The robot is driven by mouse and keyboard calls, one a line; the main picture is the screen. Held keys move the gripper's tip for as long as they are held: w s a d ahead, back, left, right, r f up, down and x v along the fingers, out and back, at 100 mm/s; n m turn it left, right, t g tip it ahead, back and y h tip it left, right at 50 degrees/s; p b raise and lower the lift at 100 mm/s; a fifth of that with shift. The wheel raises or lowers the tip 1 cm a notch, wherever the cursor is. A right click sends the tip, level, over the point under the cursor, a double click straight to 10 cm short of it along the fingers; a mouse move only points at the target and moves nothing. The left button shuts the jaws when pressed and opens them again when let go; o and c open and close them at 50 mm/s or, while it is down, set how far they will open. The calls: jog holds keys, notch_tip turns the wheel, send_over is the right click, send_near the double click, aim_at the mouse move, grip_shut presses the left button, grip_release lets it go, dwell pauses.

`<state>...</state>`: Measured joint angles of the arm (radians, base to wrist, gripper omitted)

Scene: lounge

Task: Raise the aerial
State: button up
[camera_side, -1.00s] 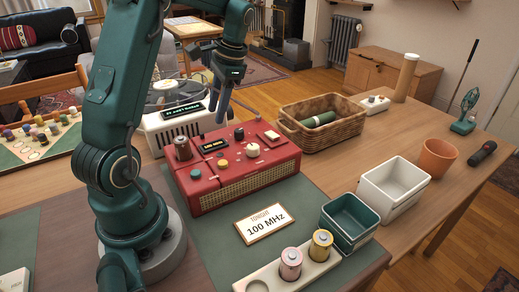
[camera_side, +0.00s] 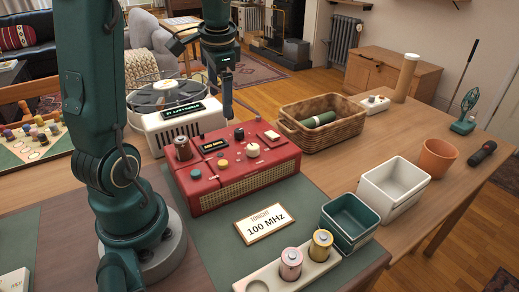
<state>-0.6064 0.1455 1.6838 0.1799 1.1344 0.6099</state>
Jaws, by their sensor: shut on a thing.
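The red radio (camera_side: 240,186) stands on the green mat, with its knobs, buttons and a small dark display on top. My gripper (camera_side: 228,115) points straight down at the radio's rear edge, right of the display. It is shut on the aerial there. The aerial is thin and mostly hidden by the fingers, so its angle cannot be told. A card reading "TONIGHT 100 MHz" (camera_side: 265,223) lies in front of the radio.
A white device with a display (camera_side: 172,131) stands close behind the radio. A wicker basket (camera_side: 345,138) holds a green roll. A teal bin (camera_side: 349,220), a white bin (camera_side: 395,188) and a battery holder (camera_side: 266,282) stand to the right and front.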

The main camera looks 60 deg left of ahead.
jog(key=shift+m+t, duration=0.7)
jog(key=shift+t, duration=0.1)
jog(key=d+r, duration=0.1)
jog(key=d, duration=0.3)
jog(key=d+r, duration=0.1)
jog(key=d, duration=0.1)
jog(key=shift+d+r, duration=0.35)
jog(key=shift+d, duration=0.05)
jog(key=s+d+f+t+h, duration=0.1)
jog(key=s+d, duration=0.1)
jog(key=d, duration=0.2)
jog(key=s+d+n+t+h, duration=0.1)
jog(key=s+d, duration=0.2)
jog(key=d, duration=0.1)
jog(key=s+d+f+n+t, duration=0.1)
jog(key=s+d, duration=0.2)
jog(key=d, duration=0.2)
jog(key=shift+d+f+h, duration=0.1)
jog(key=shift+f+h, duration=0.2)
jog(key=shift+h, duration=0.1)
